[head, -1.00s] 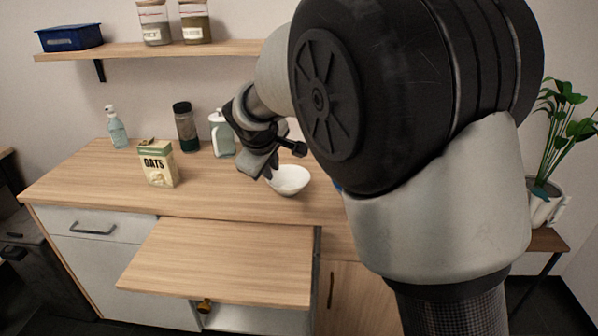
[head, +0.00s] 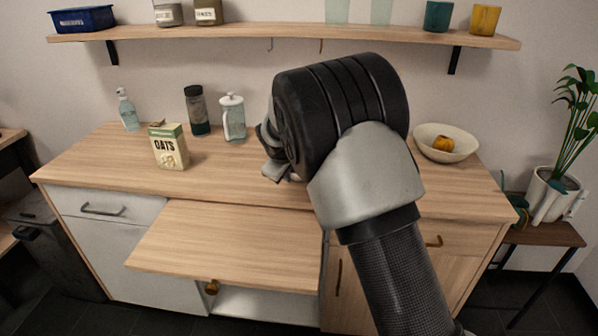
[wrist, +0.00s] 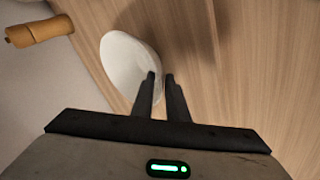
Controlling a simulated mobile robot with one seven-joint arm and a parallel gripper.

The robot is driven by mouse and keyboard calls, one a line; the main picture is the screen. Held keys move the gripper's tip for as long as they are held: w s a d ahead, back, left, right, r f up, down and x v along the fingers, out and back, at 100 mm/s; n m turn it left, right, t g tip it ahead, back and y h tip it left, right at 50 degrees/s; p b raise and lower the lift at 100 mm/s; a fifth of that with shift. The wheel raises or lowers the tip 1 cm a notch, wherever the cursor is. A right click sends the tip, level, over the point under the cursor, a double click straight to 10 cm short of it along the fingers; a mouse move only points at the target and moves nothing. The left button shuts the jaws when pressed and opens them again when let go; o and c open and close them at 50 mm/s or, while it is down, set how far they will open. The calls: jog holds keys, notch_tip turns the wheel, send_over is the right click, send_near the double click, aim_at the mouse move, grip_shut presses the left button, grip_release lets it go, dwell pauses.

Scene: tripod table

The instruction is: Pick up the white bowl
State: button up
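The white bowl (wrist: 128,62) is in the upper middle of the wrist view and looks tilted. My gripper (wrist: 161,75) has its two dark fingers close together at the bowl's right side. One finger overlaps the bowl and the other is just outside it, with the rim between them, so it looks shut on the rim. In the head view my arm hides most of the gripper (head: 272,165) and nearly all of the bowl. I cannot tell how high the bowl is above the wooden surface.
A larger cream bowl (head: 463,150) with an orange fruit is on the right. A pulled-out board (head: 225,245) juts forward below.

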jog(key=shift+w+f, duration=0.35)
jog(key=shift+f, duration=0.15)
grip_shut()
